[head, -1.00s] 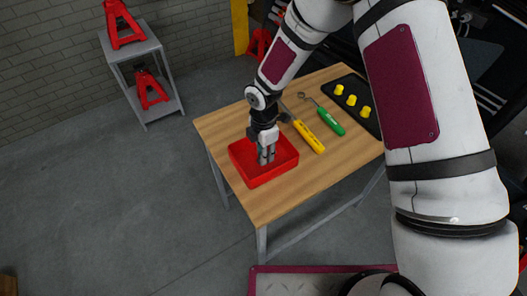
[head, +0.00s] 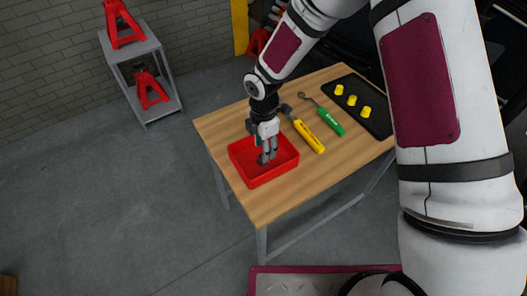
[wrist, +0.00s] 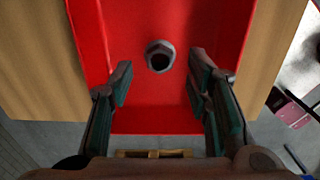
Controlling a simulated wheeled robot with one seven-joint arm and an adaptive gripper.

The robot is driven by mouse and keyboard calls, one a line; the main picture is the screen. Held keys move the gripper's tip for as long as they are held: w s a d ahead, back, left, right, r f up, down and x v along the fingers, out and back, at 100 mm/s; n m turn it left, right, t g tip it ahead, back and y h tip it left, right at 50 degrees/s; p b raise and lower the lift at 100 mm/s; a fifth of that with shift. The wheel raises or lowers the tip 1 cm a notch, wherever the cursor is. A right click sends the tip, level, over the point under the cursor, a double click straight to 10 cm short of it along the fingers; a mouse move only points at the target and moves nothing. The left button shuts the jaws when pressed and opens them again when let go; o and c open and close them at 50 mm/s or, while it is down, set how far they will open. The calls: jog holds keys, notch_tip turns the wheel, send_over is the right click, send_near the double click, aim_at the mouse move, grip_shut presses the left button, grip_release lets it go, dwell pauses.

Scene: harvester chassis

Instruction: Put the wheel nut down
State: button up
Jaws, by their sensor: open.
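The wheel nut (wrist: 160,56) is a grey metal nut with a dark hole. In the wrist view it lies on the floor of the red tray (wrist: 222,22), between and beyond my fingertips. My gripper (wrist: 160,82) is open, with a clear gap between each finger and the nut. In the head view my gripper (head: 267,158) points down into the red tray (head: 262,182) on the wooden table.
A yellow-handled tool (head: 309,136) and a green-handled tool (head: 331,122) lie behind the tray on the table (head: 285,203). A black mat (head: 378,124) holds several yellow pieces at the right. The table's front part is clear.

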notch_tip(320, 180, up, 9)
jog(key=s+d+r+m+t+h, duration=0.1)
jog(key=s+d+r+m, duration=0.3)
jog(key=d+r+m, duration=0.4)
jog(key=s+d+r+m+t, duration=0.1)
jog(key=s+d+r+m, duration=0.3)
jog(key=r, duration=0.6)
jog(key=s+d+r+m+t, duration=0.1)
jog(key=s+d+r+m, duration=0.1)
jog(key=s+m, duration=0.2)
jog(key=s+d+r+m+t, duration=0.1)
jog(key=s+d+r+m, duration=0.2)
jog(key=s, duration=0.3)
jog(key=s+d+r+m+t+y, duration=0.1)
jog(key=s+d+r+m, duration=0.1)
jog(key=s+m, duration=0.3)
jog(key=shift+s+d+r, duration=0.2)
jog(key=shift+s+d, duration=0.1)
jog(key=shift+d, duration=0.35)
